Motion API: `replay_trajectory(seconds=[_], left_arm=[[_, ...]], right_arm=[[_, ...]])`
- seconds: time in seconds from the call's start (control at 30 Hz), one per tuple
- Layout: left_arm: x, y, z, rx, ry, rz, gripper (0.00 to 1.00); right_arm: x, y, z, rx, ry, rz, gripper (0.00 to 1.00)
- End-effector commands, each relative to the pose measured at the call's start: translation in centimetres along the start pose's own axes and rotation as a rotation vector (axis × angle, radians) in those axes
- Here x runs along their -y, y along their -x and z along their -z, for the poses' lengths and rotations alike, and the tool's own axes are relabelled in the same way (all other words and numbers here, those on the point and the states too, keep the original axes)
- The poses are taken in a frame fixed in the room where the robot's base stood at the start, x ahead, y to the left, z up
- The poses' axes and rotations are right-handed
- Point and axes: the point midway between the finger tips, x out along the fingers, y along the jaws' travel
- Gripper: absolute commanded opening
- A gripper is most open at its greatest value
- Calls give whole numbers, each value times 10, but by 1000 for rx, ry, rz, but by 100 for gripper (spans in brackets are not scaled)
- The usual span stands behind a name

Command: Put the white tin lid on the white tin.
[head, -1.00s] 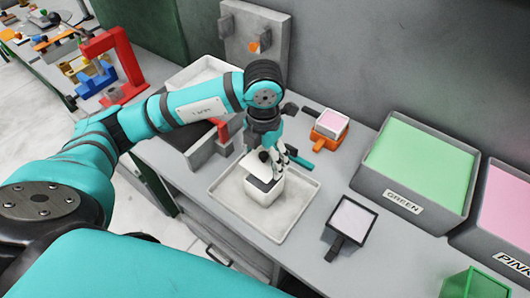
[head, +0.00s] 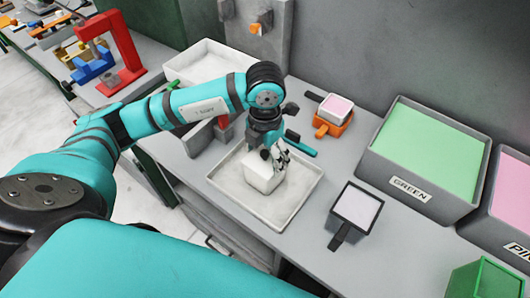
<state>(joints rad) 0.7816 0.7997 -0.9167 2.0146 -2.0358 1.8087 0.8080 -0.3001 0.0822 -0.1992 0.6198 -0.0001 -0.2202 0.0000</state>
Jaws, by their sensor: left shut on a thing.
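The white tin (head: 262,182) stands upright in the pale tray in the middle of the head view. The white tin lid (head: 254,165) is at the top of the tin, and its dark knob shows beside my fingers. No dark opening of the tin shows now. I cannot tell if the lid is fully seated or just above the rim. My left gripper (head: 274,158) is over the tin, shut on the lid and hiding part of its right side. My right gripper is not in view.
The pale tray (head: 277,220) has bare room around the tin. A black-framed press (head: 354,208) lies to its right, an orange press (head: 332,118) behind. The green bin (head: 412,189) stands at the right. A teal-handled tool (head: 301,146) lies close behind my left gripper.

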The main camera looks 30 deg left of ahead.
Motion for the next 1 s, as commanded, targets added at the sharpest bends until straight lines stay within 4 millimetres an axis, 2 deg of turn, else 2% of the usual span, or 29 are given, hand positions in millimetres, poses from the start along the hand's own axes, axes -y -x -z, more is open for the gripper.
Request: replay_trajectory(seconds=[0.1, 0.43, 0.47, 0.6, 0.87, 1.0], left_arm=[[0, -5, 0, 1, 0, 0, 51], [0, -5, 0, 1, 0, 0, 51], [0, -5, 0, 1, 0, 0, 81], [0, -5, 0, 1, 0, 0, 99], [0, -5, 0, 1, 0, 0, 100], [0, 3, -1, 4, 0, 2, 100]], right_arm=[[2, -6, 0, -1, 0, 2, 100], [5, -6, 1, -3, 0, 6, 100], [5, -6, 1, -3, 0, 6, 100], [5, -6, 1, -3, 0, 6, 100], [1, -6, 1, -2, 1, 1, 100], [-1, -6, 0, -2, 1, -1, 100]])
